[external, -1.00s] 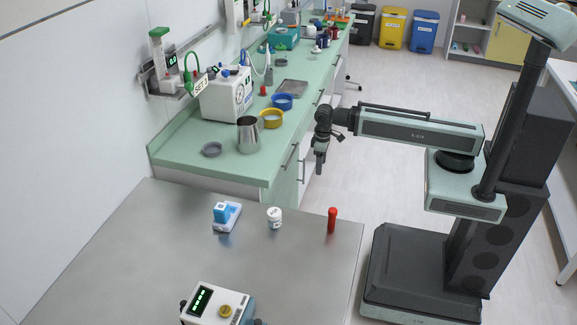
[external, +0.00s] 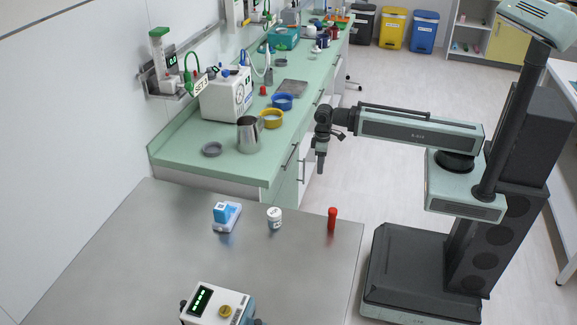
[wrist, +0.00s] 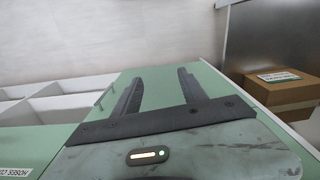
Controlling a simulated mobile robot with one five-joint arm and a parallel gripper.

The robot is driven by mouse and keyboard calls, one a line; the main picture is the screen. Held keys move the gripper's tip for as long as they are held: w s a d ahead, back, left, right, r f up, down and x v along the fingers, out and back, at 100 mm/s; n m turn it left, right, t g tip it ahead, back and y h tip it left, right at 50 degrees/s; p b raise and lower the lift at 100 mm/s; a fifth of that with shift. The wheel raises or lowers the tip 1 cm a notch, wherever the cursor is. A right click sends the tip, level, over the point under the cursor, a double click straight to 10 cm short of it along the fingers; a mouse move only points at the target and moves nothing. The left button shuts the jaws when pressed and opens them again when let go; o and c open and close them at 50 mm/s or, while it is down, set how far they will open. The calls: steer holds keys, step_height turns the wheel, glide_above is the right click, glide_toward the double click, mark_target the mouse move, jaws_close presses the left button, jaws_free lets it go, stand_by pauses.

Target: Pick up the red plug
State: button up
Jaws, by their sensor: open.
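The red plug (external: 332,219) stands upright near the right edge of the steel table (external: 150,240) in the external view. My gripper (external: 320,168) hangs above and behind it, apart from it, past the table's far edge. In the wrist view my gripper (wrist: 160,88) shows two dark fingers spread apart with nothing between them. The red plug is not in the wrist view.
A white jar (external: 274,217) and a blue block on a white base (external: 226,216) stand left of the plug. A white device with a green display (external: 217,303) is at the table's front. The green counter (external: 185,150) lies behind. A cardboard box (wrist: 282,90) shows in the wrist view.

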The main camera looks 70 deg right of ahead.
steer(key=a+n+y, duration=0.3)
steer(key=a+n, duration=0.3)
steer(key=n+g+y+b, duration=0.1)
steer(key=n+g+y, duration=0.65)
steer(key=n, duration=0.85)
glide_toward(332, 216)
step_height(332, 216, down, 4)
steer(key=s+t+y, duration=0.1)
steer(key=t+y, duration=0.1)
steer(key=shift+s+a+f+g+b, duration=0.3)
steer(key=shift+s+a+b, duration=0.3)
steer(key=shift+s+a, duration=0.35)
steer(key=shift+a, duration=0.05)
steer(key=x, duration=0.2)
steer(key=b+x, duration=0.1)
steer(key=x, duration=0.1)
steer(key=shift+s+a+r, duration=0.1)
steer(key=shift+s+a, duration=0.25)
steer(key=shift+r, duration=0.1)
jaws_close()
